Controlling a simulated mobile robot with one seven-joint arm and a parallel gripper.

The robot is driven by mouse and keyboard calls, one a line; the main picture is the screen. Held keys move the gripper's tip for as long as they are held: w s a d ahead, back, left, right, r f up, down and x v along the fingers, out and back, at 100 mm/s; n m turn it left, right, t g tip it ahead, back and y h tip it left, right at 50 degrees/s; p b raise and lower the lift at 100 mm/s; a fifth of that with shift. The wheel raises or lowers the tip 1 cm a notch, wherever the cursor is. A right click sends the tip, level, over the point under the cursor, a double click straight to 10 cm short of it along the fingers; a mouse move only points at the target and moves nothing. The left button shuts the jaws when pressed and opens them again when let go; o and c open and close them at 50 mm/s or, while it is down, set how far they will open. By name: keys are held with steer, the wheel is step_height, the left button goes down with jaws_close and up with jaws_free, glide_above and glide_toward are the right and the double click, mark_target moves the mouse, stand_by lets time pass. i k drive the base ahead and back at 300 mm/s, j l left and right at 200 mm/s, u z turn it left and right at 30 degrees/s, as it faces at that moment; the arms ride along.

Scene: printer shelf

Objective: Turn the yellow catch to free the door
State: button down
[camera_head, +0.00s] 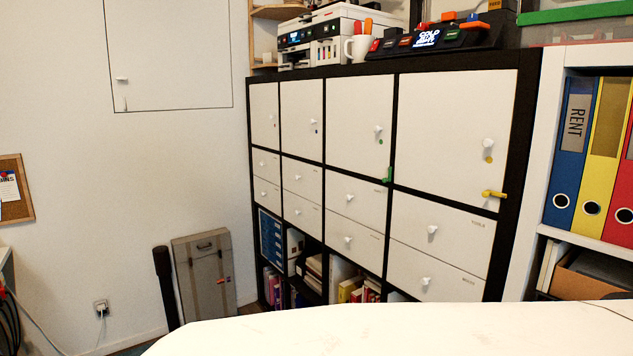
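The yellow catch (493,194) sits at the lower right corner of the rightmost upper door (445,130) of the dark shelf unit. Its bar lies roughly horizontal and reaches across the door's edge and the dark frame. This door is white and shut, with a white knob (488,144) and a yellow dot (488,160) below the knob. A green catch (387,174) stands upright at the lower right corner of the door to its left. My gripper is not in view.
Drawers (438,228) with white knobs lie below the doors. A printer (315,38), a white mug (356,48) and a dark device with a lit display (430,38) stand on top. Binders (571,150) fill a white shelf at right. A grey case (205,275) leans at left.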

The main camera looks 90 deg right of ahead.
mark_target(485, 194)
steer(key=z, duration=3.45)
steer(key=i+j, duration=0.1)
